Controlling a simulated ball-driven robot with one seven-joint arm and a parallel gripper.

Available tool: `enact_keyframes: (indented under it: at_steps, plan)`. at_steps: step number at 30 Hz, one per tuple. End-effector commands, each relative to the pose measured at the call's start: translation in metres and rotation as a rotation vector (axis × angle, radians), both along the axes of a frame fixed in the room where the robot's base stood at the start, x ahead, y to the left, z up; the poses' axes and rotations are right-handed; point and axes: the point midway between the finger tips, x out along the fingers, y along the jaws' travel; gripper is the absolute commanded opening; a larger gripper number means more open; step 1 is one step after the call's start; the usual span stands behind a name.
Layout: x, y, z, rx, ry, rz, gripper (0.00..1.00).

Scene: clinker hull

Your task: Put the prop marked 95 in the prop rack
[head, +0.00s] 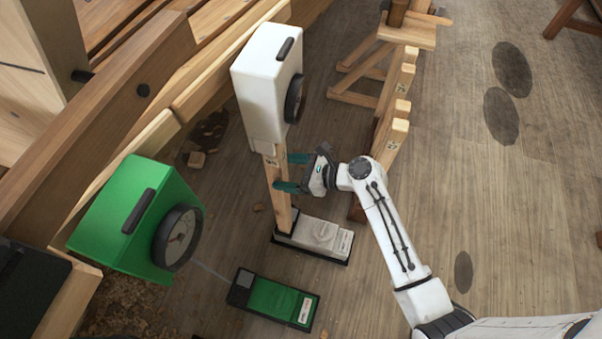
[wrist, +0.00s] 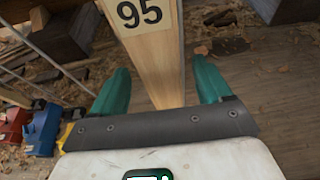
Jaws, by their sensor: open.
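The prop marked 95 (head: 281,205) is a pale wooden post, standing nearly upright below a white box with a dial (head: 262,80). Its foot is at the white floor unit (head: 318,236). The number 95 on its yellowish label is clear in the wrist view (wrist: 143,14). My gripper (head: 291,173) is open, with its teal fingers at the post. In the wrist view, the post runs between the fingers (wrist: 163,88), with a gap on each side. What looks like the prop rack (head: 358,210) is right of the post, partly behind my arm, with several wooden uprights.
A green box with a dial (head: 135,215) and a green floor unit (head: 273,299) are at the lower left. The planked hull (head: 130,85) fills the upper left. A wooden trestle (head: 365,70) stands at the back. Open floor (head: 500,200) lies to the right.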

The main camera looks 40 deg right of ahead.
Motion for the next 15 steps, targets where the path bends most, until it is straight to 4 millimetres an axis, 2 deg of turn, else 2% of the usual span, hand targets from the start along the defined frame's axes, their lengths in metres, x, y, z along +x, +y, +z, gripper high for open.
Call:
enact_keyframes:
  at_steps: [6,15]
  plan:
    - [0.027,0.02,-0.013,-0.002,-0.001,0.003,0.78]
    - [0.041,0.03,-0.019,-0.003,0.001,0.001,0.78]
